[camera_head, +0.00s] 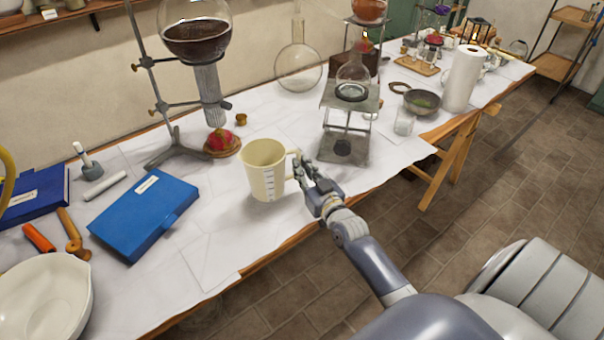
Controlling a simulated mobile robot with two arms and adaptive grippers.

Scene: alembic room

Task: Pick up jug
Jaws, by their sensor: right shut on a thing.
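The jug (262,172) is a cream-coloured measuring jug with a scale on its side. It is upright near the middle front of the table, its handle to the right. My right gripper (300,172) is at the handle side of the jug and shut on it; the fingers partly hide the handle. I cannot tell whether the jug's base touches the table. My left gripper is not in view.
A blue case (145,215) and a white bowl (45,300) lie to the left. Behind stands a flask of dark liquid (197,38) on a stand. A metal stand with a small flask (352,75) is to the right. Paper-covered table (220,240) is clear in front.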

